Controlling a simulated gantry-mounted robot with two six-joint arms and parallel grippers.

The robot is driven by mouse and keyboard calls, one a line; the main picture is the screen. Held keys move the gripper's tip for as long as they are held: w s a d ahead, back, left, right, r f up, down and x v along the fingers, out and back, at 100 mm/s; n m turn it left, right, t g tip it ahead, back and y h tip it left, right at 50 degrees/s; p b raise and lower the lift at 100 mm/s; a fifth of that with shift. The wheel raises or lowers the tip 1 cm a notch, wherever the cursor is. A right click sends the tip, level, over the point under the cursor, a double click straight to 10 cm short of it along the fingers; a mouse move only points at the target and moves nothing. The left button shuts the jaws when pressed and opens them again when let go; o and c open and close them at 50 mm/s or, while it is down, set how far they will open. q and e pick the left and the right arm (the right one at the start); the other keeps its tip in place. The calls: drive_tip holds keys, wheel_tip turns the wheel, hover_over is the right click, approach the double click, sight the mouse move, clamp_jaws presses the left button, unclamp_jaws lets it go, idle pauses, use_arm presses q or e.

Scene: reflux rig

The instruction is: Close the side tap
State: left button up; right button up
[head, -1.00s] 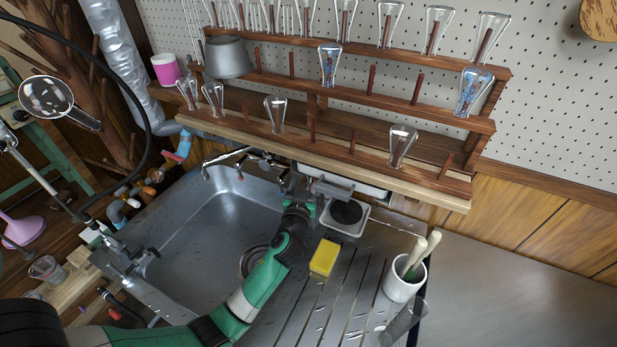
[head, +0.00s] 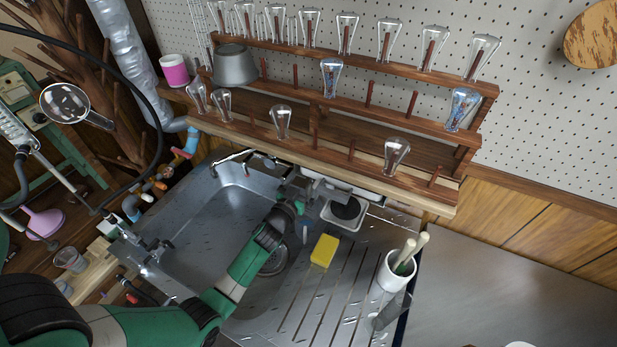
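A metal tap (head: 240,160) with a spout stands at the sink's back edge. Another metal fitting with handles (head: 150,250) stands at the sink's left edge. I cannot tell for sure which is the side tap. My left gripper (head: 292,190), on the green arm from the lower left, is at the sink's back right corner, by the grey metal parts right of the back tap. Its fingers are small and blend with these parts, so their opening and any contact cannot be made out. My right gripper is not in view.
The steel sink (head: 190,215) is open left of my arm. A yellow sponge (head: 324,250) lies on the drainboard, near a white cup with pestles (head: 393,272). A wooden rack (head: 330,155) with glassware overhangs the back edge. A hose (head: 110,55) arches at upper left.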

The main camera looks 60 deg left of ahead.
use_arm(q)
drive_tip(key=v, duration=1.1)
drive_tip(key=shift+s+d, duration=0.2)
drive_tip(key=shift+s, duration=0.05)
